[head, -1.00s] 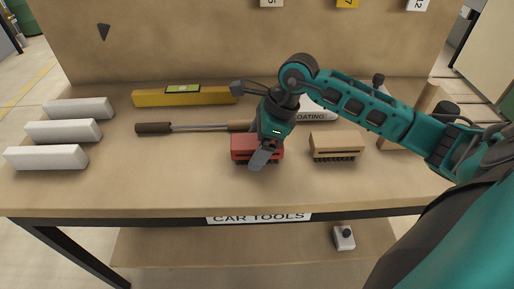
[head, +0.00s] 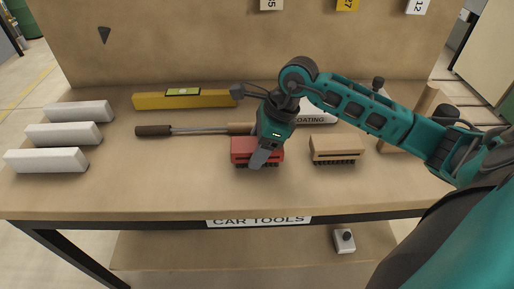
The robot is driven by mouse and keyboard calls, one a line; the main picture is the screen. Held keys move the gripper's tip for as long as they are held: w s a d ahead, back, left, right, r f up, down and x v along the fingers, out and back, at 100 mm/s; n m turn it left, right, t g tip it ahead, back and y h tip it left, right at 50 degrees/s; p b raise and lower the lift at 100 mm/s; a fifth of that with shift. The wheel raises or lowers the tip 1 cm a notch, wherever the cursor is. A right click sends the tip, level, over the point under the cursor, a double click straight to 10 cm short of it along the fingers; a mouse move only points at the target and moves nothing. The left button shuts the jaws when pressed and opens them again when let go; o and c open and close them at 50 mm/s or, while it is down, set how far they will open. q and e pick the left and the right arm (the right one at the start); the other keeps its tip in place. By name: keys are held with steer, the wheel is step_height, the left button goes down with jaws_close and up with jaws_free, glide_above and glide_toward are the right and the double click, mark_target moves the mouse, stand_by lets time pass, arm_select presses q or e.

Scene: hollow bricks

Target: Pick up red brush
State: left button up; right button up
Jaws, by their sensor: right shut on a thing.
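The red brush (head: 241,151) sits on the wooden workbench near its middle, with dark bristles pointing down. My right gripper (head: 261,156) reaches down over it from the right and is shut on it. The gripper's finger covers part of the brush's front face. I cannot tell whether the bristles are clear of the bench top. My left gripper is not in view.
A tan brush (head: 336,147) stands just right of the red one. Behind lie a long-handled tool (head: 155,130) and a yellow spirit level (head: 160,100). Several white blocks (head: 48,160) line the left. The bench front (head: 150,190) is clear.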

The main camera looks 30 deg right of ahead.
steer(key=shift+r+p, duration=0.3)
steer(key=shift+p, duration=0.1)
arm_select(q)
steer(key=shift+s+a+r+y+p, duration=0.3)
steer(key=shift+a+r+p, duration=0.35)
steer(key=shift+p, duration=0.4)
arm_select(e)
step_height(320, 180, up, 20)
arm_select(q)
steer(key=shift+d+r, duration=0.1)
arm_select(e)
steer(key=o, duration=0.6)
steer(key=shift+c, duration=0.2)
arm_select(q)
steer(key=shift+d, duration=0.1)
arm_select(e)
steer(key=c, duration=0.4)
